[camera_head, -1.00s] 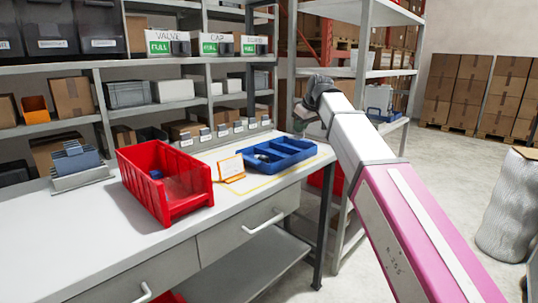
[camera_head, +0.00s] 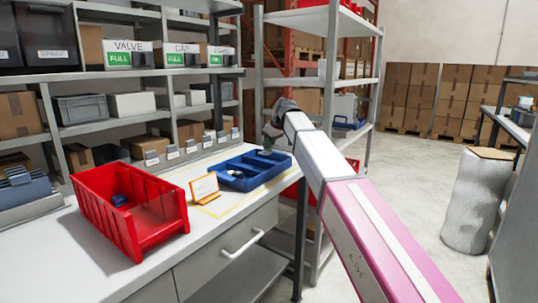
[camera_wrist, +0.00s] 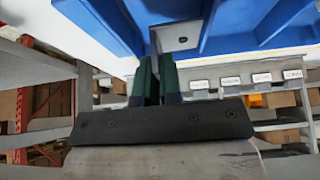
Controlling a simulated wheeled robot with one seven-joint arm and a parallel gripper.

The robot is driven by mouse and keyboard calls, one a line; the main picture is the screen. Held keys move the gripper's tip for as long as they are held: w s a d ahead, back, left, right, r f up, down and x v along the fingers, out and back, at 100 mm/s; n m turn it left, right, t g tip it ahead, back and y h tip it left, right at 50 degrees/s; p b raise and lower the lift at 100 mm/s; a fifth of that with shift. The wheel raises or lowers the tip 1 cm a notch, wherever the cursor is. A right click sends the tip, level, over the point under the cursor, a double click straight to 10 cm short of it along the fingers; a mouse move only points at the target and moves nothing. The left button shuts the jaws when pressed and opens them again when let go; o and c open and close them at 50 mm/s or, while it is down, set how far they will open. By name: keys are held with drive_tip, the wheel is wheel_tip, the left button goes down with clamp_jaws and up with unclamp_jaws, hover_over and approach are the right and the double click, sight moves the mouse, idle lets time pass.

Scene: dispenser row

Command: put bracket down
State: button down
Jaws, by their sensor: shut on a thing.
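My gripper (camera_wrist: 157,78) is shut on a grey metal bracket (camera_wrist: 181,37), which sticks out beyond the fingertips in the wrist view. In the head view my gripper (camera_head: 270,136) is at the back right end of the blue compartment tray (camera_head: 232,184), low and close to it. In the wrist view the tray (camera_wrist: 225,45) fills the top, with its dividers beside the bracket. I cannot tell whether the bracket touches the tray.
A red bin (camera_head: 130,217) with a blue part inside and an orange-framed card (camera_head: 204,188) stand left of the tray on the white workbench (camera_head: 85,255). Shelves with boxes and grey bins rise behind. A tall rack (camera_head: 320,75) stands behind my arm. Open floor lies right.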

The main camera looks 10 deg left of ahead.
sight(270, 152)
drive_tip(key=shift+w+d+f, duration=0.1)
drive_tip(key=shift+w+f, duration=0.25)
drive_tip(key=shift+w, duration=0.2)
drive_tip(key=shift+f, duration=2)
drive_tip(key=c, duration=1.6)
unclamp_jaws()
drive_tip(key=shift+f, duration=0.1)
drive_tip(key=v, duration=1.2)
drive_tip(key=shift+s, duration=0.15)
